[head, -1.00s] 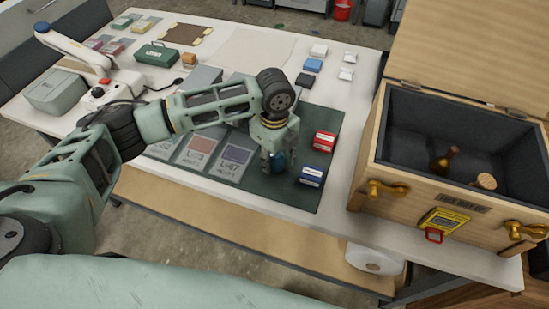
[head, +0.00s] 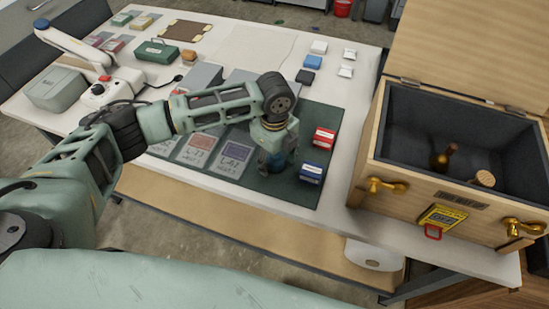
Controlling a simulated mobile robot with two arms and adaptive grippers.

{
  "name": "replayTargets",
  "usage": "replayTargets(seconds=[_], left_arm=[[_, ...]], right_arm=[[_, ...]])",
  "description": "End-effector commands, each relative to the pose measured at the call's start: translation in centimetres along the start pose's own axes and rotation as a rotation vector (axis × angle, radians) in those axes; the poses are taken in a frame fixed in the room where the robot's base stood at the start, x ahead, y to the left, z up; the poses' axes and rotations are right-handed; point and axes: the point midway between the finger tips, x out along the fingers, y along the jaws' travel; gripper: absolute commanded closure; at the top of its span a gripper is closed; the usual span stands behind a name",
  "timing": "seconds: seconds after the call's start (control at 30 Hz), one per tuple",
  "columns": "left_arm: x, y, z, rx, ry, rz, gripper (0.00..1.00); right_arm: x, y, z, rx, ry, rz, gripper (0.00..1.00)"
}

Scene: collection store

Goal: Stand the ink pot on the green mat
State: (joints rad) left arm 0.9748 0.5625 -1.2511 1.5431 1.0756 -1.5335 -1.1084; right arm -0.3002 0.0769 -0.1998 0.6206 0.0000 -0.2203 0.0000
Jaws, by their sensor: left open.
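The ink pot (head: 273,161), dark blue and mostly hidden, is at the tips of my left gripper (head: 277,160), over the right part of the dark green mat (head: 262,185). The gripper points down with its fingers open around or just in front of the pot. The pot looks upright and at the mat, but its base is too hidden to tell whether it touches. My right gripper is not in view.
Labelled cards (head: 196,150) lie on the left. An open wooden chest (head: 450,200) stands at the right.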

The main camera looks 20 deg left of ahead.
Motion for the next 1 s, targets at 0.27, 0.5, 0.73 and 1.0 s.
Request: replayTargets(seconds=[0.27,0.5,0.73,1.0], left_arm=[[-3.0,-0.1,0.0,0.001,-0.001,-0.006,0.45],[-8.2,-0.1,0.0,0.0,0.0,-0.005,0.45],[-11.5,-0.1,0.0,0.0,0.0,-0.002,0.45],[-12.3,0.0,0.0,-0.001,0.001,0.001,0.45]], right_arm=[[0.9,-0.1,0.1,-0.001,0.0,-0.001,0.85],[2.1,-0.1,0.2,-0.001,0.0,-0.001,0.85],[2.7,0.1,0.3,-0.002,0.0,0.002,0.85],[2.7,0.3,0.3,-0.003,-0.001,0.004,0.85]])
